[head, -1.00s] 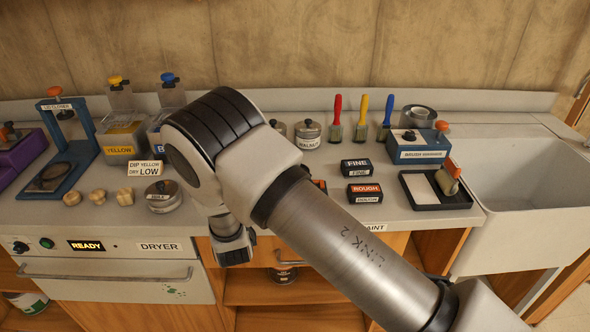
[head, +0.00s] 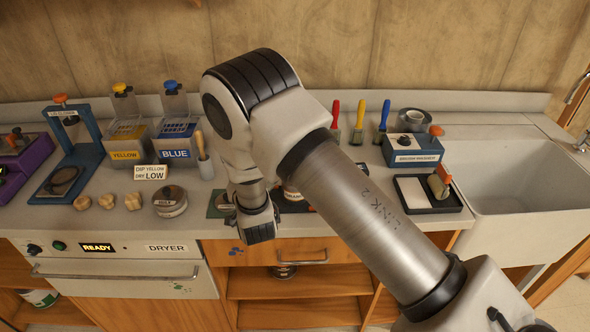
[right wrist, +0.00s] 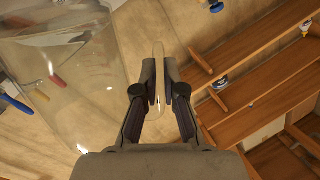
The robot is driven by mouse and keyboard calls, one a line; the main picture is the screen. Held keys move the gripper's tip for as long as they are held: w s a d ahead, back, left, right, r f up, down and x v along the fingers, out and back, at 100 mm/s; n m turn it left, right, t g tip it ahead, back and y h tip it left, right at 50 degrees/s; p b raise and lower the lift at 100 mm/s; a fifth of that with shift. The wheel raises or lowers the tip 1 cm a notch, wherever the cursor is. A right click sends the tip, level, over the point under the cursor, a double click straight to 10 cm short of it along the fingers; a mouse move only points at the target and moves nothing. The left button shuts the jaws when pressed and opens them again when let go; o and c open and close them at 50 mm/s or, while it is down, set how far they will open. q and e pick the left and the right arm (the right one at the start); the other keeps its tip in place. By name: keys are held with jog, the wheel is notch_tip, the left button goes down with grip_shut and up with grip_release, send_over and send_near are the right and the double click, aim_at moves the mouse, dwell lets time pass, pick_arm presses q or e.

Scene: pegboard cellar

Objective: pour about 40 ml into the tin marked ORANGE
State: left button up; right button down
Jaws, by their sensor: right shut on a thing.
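My right gripper (right wrist: 160,84) is shut on the thin clear handle of a large transparent vessel (right wrist: 95,85), seen in the right wrist view. The vessel's wall fills the left of that view; I cannot make out its liquid level. In the head view my right gripper (head: 257,224) hangs at the counter's front edge, largely hidden by my own wrist, and the vessel cannot be made out there. A pale tin (head: 292,190) is partly hidden behind my right arm. I cannot read its label, so I cannot tell which tin is marked ORANGE. My left gripper is not in view.
The yellow container (head: 125,145) and blue container (head: 175,142) stand at the back left, near a brush (head: 204,160) in a holder. A paint tray (head: 425,197) sits right, beside the sink (head: 530,185).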

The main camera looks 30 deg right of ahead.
jog(key=r, duration=0.1)
jog(key=d+r+m+p, duration=0.1)
jog(key=shift+s+d+r+p, duration=0.15)
jog(key=shift+d+r+p, duration=0.15)
jog(key=shift+r, duration=0.05)
jog(key=shift+d+f+m, duration=0.2)
jog(key=shift+m, duration=0.3)
jog(key=shift+s+d+r+m+p, duration=0.2)
jog(key=shift+d+m+p, duration=0.15)
jog(key=shift+m, duration=0.25)
jog(key=shift+s+d+r+m+p, duration=0.1)
jog(key=shift+d+r+m+p, duration=0.1)
jog(key=shift+d+m, duration=0.3)
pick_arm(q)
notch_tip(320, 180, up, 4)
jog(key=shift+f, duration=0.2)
pick_arm(e)
jog(key=shift+a, duration=0.1)
pick_arm(q)
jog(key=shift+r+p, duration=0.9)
jog(key=shift+p, duration=0.05)
pick_arm(e)
jog(key=shift+s+d+r+m, duration=0.1)
jog(key=shift+d+r+m, duration=0.4)
jog(key=shift+r+m, duration=0.4)
jog(key=shift+f, duration=0.1)
jog(key=shift+a, duration=0.5)
jog(key=shift+a+m, duration=0.3)
jog(key=shift+a, duration=0.25)
